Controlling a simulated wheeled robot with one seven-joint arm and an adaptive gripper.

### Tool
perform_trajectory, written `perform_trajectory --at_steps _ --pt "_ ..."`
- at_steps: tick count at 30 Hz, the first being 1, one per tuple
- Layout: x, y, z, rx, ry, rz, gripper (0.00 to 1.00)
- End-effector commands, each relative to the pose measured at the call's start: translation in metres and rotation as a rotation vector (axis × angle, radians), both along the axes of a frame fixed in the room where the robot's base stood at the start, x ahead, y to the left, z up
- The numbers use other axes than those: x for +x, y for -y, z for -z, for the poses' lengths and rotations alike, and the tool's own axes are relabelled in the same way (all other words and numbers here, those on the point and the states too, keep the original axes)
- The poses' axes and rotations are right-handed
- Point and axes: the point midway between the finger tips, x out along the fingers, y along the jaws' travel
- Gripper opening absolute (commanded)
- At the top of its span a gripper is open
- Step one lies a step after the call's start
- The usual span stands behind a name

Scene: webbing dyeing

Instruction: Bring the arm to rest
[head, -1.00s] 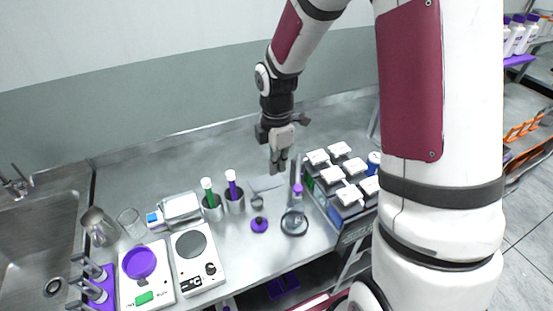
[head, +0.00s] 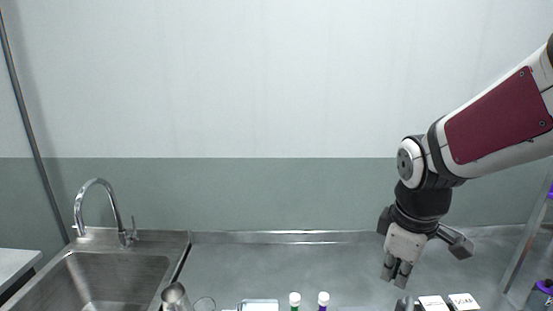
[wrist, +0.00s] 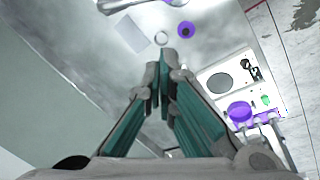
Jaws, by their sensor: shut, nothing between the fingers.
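My gripper (head: 396,272) points down over the steel counter (head: 270,265) at the right of the head view, in front of the wall. Its fingers are closed together with nothing between them. In the wrist view the closed fingers (wrist: 160,72) fill the middle, and the counter lies below them. The gripper appears to be above the counter, clear of the objects. My arm reaches in from the right edge of the head view.
A sink with a tap (head: 110,212) is at the left. A metal beaker (head: 175,297), white-capped tubes (head: 323,299) and white-topped bottles (head: 464,301) line the bottom edge. The wrist view shows a purple bowl (wrist: 240,111), a hotplate (wrist: 219,83) and a purple-topped item (wrist: 186,30).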

Motion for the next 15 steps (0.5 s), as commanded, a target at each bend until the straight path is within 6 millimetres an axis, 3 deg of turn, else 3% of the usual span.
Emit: perform_trajectory --at_steps 6,15 --pt "-0.021 -0.008 -0.028 0.068 0.114 0.255 0.00" --pt "-0.060 -0.018 -0.048 0.228 0.243 0.592 0.00"
